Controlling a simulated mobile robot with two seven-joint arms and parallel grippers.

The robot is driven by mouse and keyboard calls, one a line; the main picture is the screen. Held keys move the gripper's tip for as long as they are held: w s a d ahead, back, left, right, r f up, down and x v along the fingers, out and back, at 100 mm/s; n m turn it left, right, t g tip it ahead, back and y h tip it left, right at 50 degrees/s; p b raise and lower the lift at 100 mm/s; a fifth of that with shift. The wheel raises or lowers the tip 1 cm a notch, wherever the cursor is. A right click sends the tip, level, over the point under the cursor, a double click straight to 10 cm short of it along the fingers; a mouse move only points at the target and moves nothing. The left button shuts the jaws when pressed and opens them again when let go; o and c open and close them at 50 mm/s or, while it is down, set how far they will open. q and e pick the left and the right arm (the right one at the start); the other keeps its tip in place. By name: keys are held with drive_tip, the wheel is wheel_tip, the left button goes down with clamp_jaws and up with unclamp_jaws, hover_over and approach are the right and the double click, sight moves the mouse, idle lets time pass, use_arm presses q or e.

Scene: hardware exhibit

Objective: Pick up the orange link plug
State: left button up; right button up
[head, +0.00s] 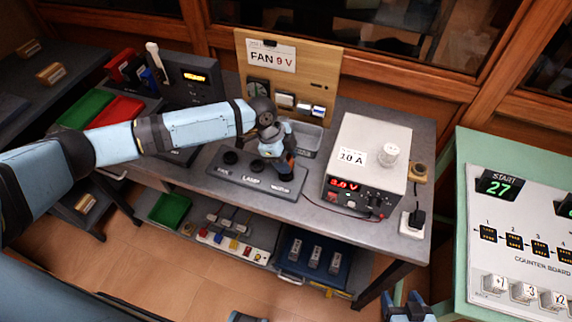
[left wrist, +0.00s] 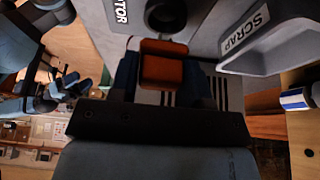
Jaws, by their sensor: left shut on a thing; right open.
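The orange link plug (left wrist: 163,68) sits between the two blue fingers of my left gripper (left wrist: 165,82) in the left wrist view. The gripper is shut on it. In the head view my left gripper (head: 284,158) points down over the right end of the grey socket panel (head: 232,180), marked FAN and LAMP, and hides much of the plug. A dark round socket (left wrist: 166,16) shows just past the plug in the wrist view. I cannot tell whether the plug touches it. My right gripper (head: 408,309) is open and empty at the bottom edge of the head view.
A grey scrap tray (head: 307,139) stands behind the panel, below the wooden FAN 9 V board (head: 326,62). A white power supply (head: 370,150) stands to the right, with a thin red lead at its left. Green and red trays lie at the left. A counter board (head: 515,235) is at far right.

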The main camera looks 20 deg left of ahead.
use_arm(q)
wheel_tip(320, 180, up, 17)
